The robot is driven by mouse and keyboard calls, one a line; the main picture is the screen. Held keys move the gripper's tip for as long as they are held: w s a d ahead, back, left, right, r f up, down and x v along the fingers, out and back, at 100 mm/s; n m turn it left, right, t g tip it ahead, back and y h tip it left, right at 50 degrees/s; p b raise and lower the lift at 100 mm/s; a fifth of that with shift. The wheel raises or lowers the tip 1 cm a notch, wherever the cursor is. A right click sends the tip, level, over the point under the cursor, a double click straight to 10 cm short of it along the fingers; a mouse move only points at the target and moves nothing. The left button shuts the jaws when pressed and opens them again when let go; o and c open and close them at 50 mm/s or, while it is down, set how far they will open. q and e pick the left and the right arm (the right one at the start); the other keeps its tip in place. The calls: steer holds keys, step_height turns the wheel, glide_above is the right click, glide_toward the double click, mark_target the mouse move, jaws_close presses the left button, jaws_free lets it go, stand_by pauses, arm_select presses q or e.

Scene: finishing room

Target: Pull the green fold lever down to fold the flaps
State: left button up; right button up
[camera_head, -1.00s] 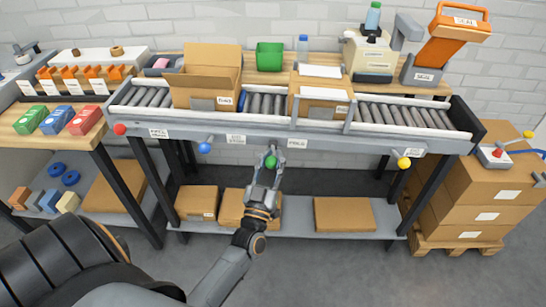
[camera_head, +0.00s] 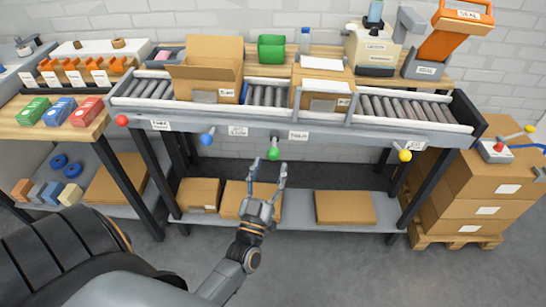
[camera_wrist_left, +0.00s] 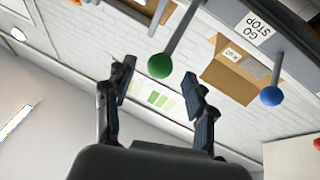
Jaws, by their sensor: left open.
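The green fold lever knob (camera_head: 273,153) hangs on a short rod from the front rail of the conveyor, below a white label. My left gripper (camera_head: 270,170) is open and empty just below and in front of the knob, its fingers pointing up. In the left wrist view the green knob (camera_wrist_left: 160,65) and its rod show beyond and between the spread fingertips of my left gripper (camera_wrist_left: 162,82), apart from them. A carton (camera_head: 322,93) with a white top stands on the rollers under a frame. My right gripper is not in view.
A blue knob (camera_head: 207,139) hangs left of the green one, a red knob (camera_head: 121,120) further left, and a yellow knob (camera_head: 405,155) right. An open carton (camera_head: 206,78) stands on the rollers. Flat cartons (camera_head: 345,207) lie on the lower shelf (camera_head: 295,223).

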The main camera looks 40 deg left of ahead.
arm_select(q)
steer(key=v, duration=0.7)
steer(key=shift+s, duration=0.35)
steer(key=shift+d+f, duration=0.15)
stand_by(0.4)
steer(key=s+d+f+m+g+h+p, duration=0.1)
steer(key=s+d+f+m+g+h, duration=0.15)
steer(key=f, duration=0.85)
steer(key=s+d+f+m+g+h, duration=0.1)
steer(key=s+d+f+g+h, duration=0.2)
steer(key=f, duration=0.7)
steer(key=s+d+f+m+g+h+p, duration=0.1)
steer(key=s+d+f+m+g+h, duration=0.3)
steer(key=f, duration=0.7)
steer(key=s+a+f+g+y, duration=0.1)
steer(key=s+f+g, duration=0.4)
steer(key=s, duration=0.6)
steer(key=s+a+f+g+y, duration=0.1)
steer(key=s+a+f+g, duration=0.2)
steer(key=s+f+g, duration=0.3)
steer(key=s+f+n, duration=0.1)
steer(key=s+f, duration=0.3)
steer(key=s, duration=0.2)
steer(key=shift+a, duration=0.3)
steer(key=shift+w+d+y, duration=0.1)
steer(key=shift+w+y, duration=0.1)
steer(key=shift+y, duration=0.05)
